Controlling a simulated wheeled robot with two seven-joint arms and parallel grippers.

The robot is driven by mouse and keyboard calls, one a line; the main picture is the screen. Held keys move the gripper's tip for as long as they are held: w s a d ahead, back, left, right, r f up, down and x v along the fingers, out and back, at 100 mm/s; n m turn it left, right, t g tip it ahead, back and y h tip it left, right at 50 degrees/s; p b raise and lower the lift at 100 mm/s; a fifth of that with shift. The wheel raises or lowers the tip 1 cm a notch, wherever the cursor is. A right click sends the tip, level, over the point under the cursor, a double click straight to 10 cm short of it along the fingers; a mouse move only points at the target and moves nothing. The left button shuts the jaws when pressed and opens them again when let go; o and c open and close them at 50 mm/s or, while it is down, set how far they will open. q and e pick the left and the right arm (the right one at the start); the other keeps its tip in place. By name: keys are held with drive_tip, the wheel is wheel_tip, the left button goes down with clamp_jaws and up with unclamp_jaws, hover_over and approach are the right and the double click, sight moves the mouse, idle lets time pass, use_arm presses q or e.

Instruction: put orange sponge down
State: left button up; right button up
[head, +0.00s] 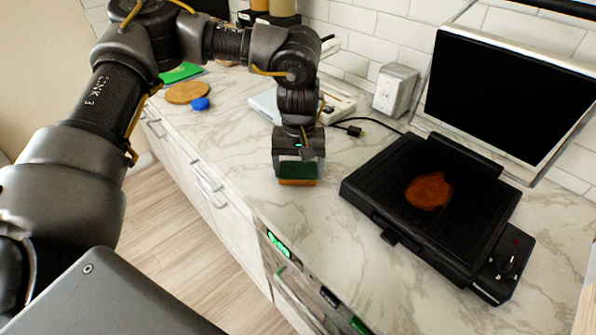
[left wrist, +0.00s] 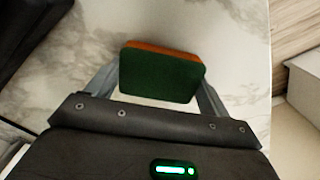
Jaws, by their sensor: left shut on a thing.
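The sponge (head: 297,175) is a small block with a dark green face and an orange layer. My left gripper (head: 298,163) is shut on it, pointing down over the marble counter (head: 335,222) near its front edge. In the left wrist view the sponge (left wrist: 162,72) sits between the two fingers, its green side facing the camera and its orange side beyond. I cannot tell whether its lower edge touches the counter. My right gripper is not in view.
A black griddle (head: 370,183) with a brown patty (head: 429,191) stands right of the sponge. A black screen (head: 505,95) is behind it. A white appliance (head: 340,105) and plug (head: 354,131) lie behind my gripper. A round wooden board (head: 188,92) and blue cap (head: 200,104) are at left.

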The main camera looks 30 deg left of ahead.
sight(299, 169)
use_arm(q)
drive_tip(key=shift+r, duration=0.1)
drive_tip(key=shift+s+f, duration=0.1)
drive_tip(key=shift+f, duration=0.1)
drive_tip(key=o, duration=0.8)
drive_tip(key=shift+o, duration=0.2)
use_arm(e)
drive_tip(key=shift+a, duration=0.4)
use_arm(q)
drive_tip(key=shift+r, duration=0.15)
drive_tip(key=shift+r, duration=0.3)
wheel_tip(299, 169, up, 12)
drive_tip(key=p, duration=0.2)
drive_tip(key=shift+f, duration=0.25)
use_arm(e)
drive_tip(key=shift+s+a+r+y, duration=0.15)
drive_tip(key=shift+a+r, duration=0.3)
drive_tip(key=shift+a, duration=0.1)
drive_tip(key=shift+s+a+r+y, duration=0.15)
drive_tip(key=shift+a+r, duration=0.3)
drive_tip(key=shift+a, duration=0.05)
